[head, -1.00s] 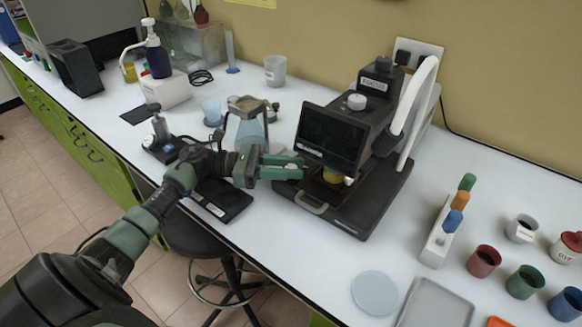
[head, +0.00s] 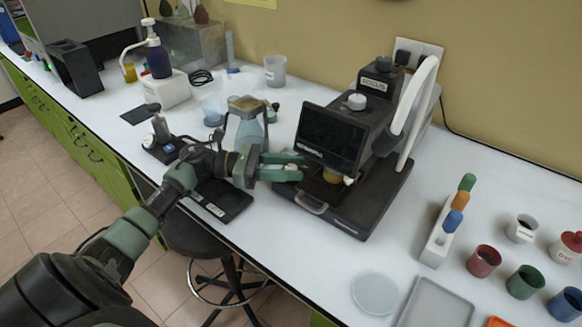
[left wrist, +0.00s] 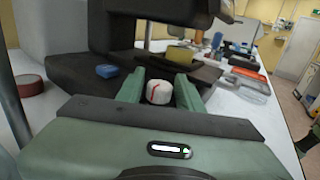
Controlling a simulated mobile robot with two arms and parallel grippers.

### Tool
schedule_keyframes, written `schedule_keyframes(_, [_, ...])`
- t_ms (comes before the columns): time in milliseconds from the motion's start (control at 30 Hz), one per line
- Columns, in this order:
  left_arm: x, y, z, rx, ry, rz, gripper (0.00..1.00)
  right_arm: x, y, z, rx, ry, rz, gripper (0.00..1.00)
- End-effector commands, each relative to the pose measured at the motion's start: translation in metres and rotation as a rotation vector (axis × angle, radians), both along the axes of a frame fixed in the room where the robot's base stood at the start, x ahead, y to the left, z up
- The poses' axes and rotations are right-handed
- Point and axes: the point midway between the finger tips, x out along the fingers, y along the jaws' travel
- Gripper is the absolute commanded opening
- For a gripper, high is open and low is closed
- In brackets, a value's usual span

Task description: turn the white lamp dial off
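The white lamp dial (left wrist: 159,92) has a red mark on its face. In the left wrist view it sits between the two fingers of my left gripper (left wrist: 160,90), with slim gaps seeming to show at its sides. In the head view my left gripper (head: 284,167) reaches to the left front of the black microscope (head: 335,135). Its fingers stand apart around the dial, and a little white (head: 291,167) shows between them.
A yellow sample (head: 332,175) sits on the microscope stage. A flask (head: 249,130) stands behind my left wrist, and a black scale (head: 216,200) lies below it. A clear dish (head: 375,294), a grey tray (head: 436,305) and several cups stand at right.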

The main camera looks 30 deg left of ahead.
Motion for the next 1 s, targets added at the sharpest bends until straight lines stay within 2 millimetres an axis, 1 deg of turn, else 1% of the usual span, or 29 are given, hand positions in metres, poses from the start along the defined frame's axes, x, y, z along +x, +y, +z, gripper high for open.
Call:
schedule_keyframes(267, [-0.001,0.002,-0.001,0.001,0.000,0.000,0.36,0.000,0.000,-0.001,0.000,0.000,0.000,0.36])
schedule_keyframes(367, [-0.005,0.011,-0.003,0.003,0.001,0.002,0.36,0.000,0.000,-0.006,0.000,0.000,0.000,0.36])
schedule_keyframes(600, [-0.025,0.047,-0.004,0.003,0.001,0.002,0.36,0.000,0.000,-0.020,0.000,0.000,0.000,0.36])
schedule_keyframes(700, [-0.031,0.059,-0.003,0.002,0.001,0.002,0.36,0.000,0.000,-0.023,0.000,0.000,0.000,0.36])
schedule_keyframes(833, [-0.036,0.067,-0.002,0.001,0.000,0.000,0.36,0.000,0.000,-0.025,0.000,0.000,0.000,0.36])
schedule_keyframes(1000, [-0.037,0.069,0.000,0.000,0.000,0.000,0.36,0.000,0.000,-0.025,0.000,0.000,0.000,0.36])
